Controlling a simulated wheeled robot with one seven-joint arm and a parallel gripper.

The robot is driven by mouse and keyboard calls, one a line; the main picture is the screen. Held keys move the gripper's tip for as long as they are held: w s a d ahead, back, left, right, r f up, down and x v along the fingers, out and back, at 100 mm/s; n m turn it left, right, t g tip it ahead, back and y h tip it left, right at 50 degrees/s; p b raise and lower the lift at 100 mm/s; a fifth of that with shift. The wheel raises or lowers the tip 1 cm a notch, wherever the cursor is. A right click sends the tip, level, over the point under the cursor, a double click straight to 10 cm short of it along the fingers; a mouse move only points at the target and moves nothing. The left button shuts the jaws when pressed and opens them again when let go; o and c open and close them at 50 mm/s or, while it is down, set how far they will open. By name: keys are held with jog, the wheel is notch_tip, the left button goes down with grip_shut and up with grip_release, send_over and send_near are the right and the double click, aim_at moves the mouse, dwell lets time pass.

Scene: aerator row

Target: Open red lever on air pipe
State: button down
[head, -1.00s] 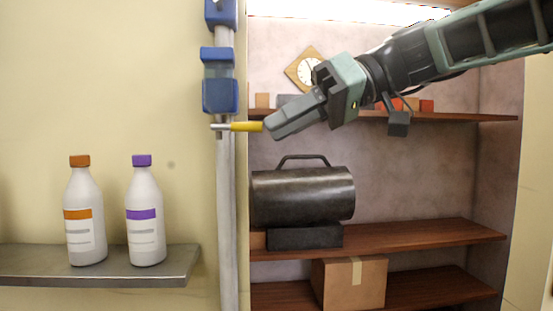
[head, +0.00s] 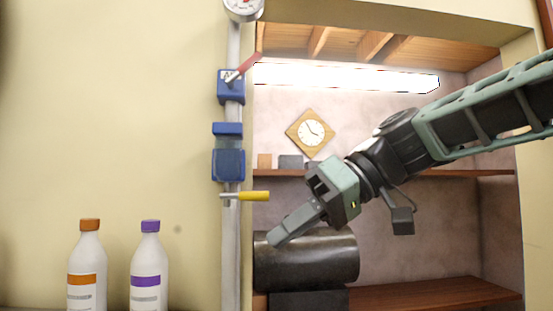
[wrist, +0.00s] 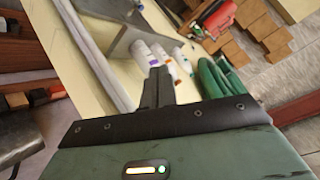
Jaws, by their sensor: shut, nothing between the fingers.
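The red lever (head: 243,68) is in the upper part of the head view, on a blue valve block (head: 230,87) on the grey vertical air pipe (head: 233,112). It slants up to the right, away from the pipe. My gripper (head: 274,238) is shut and empty, well below the red lever and right of the pipe, pointing down-left. It appears apart from the pipe. In the wrist view, the shut fingers (wrist: 157,85) point toward bottles, and a pale pipe (wrist: 95,55) runs on their left. The red lever cannot be made out there.
A yellow lever (head: 254,196) sticks out right from the pipe, just above my fingertips in the picture. A blue filter unit (head: 228,152) and a gauge (head: 243,6) are also on the pipe. Two bottles (head: 150,268) stand left.

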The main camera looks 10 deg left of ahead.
notch_tip(320, 180, up, 8)
jog(key=w+a+m+g+y+b, duration=0.2)
jog(key=m+y+b, duration=0.2)
jog(key=m+y, duration=0.35)
jog(key=m+t+y+p, duration=0.4)
jog(key=m+y+p, duration=0.1)
jog(key=m+y, duration=0.35)
send_near(253, 64)
jog(key=x, duration=0.5)
jog(key=shift+a+r, duration=0.15)
jog(key=shift+r, duration=0.05)
jog(key=shift+w+a+r+p, duration=0.1)
jog(key=shift+a+r+p, duration=0.25)
jog(key=shift+a+p, duration=0.3)
